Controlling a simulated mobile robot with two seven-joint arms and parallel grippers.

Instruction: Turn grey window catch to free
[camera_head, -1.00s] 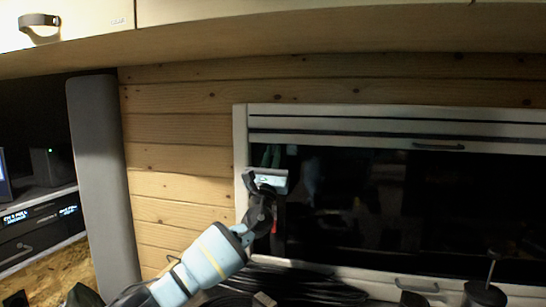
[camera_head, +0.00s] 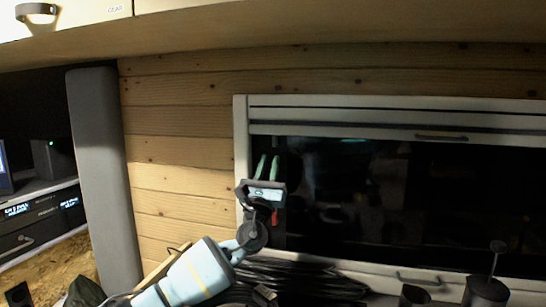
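The dark window (camera_head: 345,205) has a pale frame (camera_head: 241,135) and fills the right half of the view. My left gripper (camera_head: 267,168) is in front of its left edge, pointing up and away from me. Its two green fingers stand apart with dark glass showing between them, and I see nothing held. I cannot make out the grey catch; the gripper and wrist cover part of the window's left side. A small red piece (camera_head: 275,217) shows just right of the wrist; I cannot tell what it belongs to. My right gripper is out of view.
A blind cassette with a dark handle (camera_head: 441,137) runs along the window top. Another handle (camera_head: 418,280) is on the lower rail. Black cable coils (camera_head: 300,277) lie below the window. Overhead cupboards (camera_head: 85,22) and a grey upright panel (camera_head: 104,180) bound the left.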

